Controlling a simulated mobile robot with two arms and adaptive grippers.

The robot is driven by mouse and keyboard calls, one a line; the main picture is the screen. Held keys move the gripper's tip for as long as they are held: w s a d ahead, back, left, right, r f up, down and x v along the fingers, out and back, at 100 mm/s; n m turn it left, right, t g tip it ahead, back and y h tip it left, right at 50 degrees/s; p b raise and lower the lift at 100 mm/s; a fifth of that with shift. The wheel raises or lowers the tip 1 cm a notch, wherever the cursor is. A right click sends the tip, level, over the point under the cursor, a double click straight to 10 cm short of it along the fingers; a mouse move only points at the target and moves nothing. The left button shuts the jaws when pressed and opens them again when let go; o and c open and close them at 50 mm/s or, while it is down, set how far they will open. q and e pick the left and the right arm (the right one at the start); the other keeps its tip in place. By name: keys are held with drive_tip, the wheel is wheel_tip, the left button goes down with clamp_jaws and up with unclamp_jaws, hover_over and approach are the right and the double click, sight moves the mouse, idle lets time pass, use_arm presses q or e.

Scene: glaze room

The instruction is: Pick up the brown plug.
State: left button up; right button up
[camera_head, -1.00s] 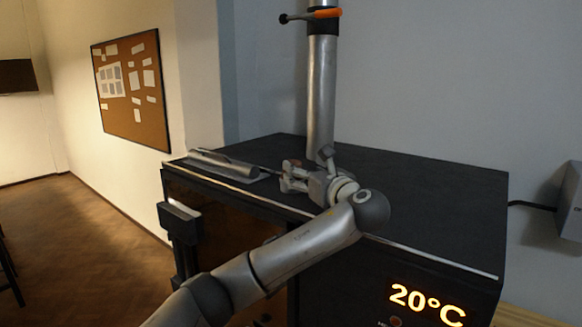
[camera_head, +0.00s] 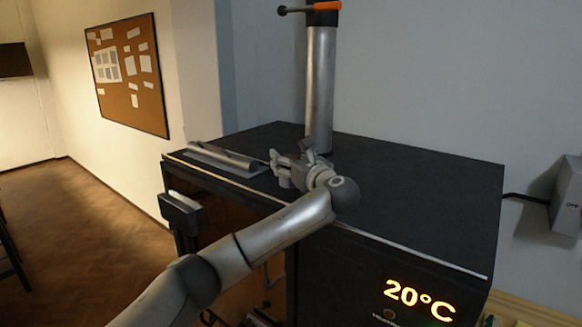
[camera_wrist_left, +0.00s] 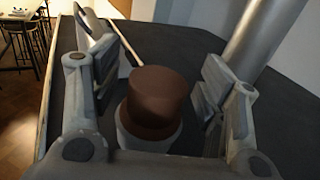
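The brown plug (camera_wrist_left: 155,95) is a short, round stopper with a wider lower rim, seated on a pale grey round base. It shows in the left wrist view; in the head view I cannot make it out behind my gripper. My left gripper (camera_head: 281,165) is low over the black kiln top in the head view. In the left wrist view this gripper (camera_wrist_left: 158,72) is open, one finger on each side of the plug with visible gaps. My right gripper is not in view.
The black kiln top (camera_head: 420,195) is mostly clear on the right. A metal flue pipe (camera_head: 319,90) rises close behind my gripper, with an orange-marked handle (camera_head: 322,6) above. A grey metal cylinder on a plate (camera_head: 225,158) lies to the left. The kiln's front shows 20°C.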

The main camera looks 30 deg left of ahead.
use_arm(q)
drive_tip(key=c, duration=1)
drive_tip(key=shift+r, duration=0.1)
